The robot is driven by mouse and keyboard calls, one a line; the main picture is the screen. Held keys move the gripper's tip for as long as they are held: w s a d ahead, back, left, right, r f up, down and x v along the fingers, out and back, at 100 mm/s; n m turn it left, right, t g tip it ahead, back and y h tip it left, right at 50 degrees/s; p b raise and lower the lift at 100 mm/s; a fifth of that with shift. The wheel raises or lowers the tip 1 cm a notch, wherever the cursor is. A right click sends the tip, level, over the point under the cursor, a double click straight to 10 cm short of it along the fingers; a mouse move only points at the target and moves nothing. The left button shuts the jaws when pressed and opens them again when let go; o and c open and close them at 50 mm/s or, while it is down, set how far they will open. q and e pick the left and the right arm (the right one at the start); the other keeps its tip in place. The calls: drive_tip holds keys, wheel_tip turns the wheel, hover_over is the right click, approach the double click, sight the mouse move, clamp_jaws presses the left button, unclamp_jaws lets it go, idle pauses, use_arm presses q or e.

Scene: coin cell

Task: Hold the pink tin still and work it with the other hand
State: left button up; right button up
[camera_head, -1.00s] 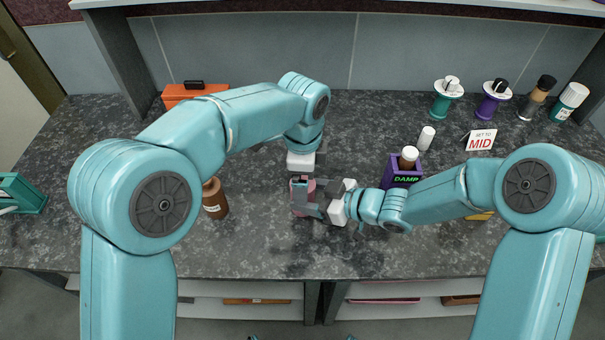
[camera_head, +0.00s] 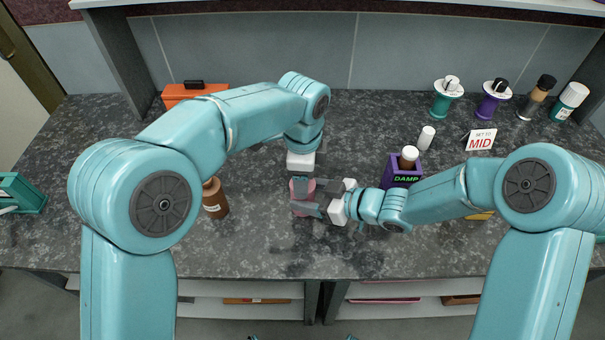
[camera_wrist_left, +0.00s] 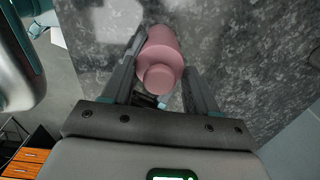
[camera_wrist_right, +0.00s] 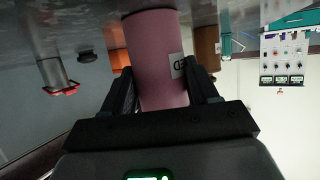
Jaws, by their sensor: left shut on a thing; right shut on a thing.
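The pink tin (camera_head: 310,185) stands at the middle of the counter, partly covered by my fingers. In the left wrist view it is a pink cylinder (camera_wrist_left: 163,50) with a narrower round pink top (camera_wrist_left: 158,78). My left gripper (camera_wrist_left: 160,85) comes from above and behind, its fingers on both sides of that top. My right gripper (camera_wrist_right: 160,80) comes from the right and is shut on the tin's body (camera_wrist_right: 153,45), low beside the counter. A pale label with dark letters shows on the tin in the right wrist view, partly hidden.
A brown bottle (camera_head: 214,199) stands left of the tin. A purple box marked DAMP (camera_head: 402,177) holding a bottle stands right, near my right forearm. A SET TO MID sign (camera_head: 481,140) and several bottles stand back right. An orange box (camera_head: 180,94) is back left.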

use_arm(q)
drive_tip(key=shift+r, duration=0.2)
use_arm(e)
drive_tip(key=shift+f, duration=0.1)
use_arm(q)
drive_tip(key=shift+r, duration=0.9)
drive_tip(key=shift+r, duration=0.1)
drive_tip(key=shift+r, duration=1.9)
use_arm(e)
drive_tip(key=o, duration=1.6)
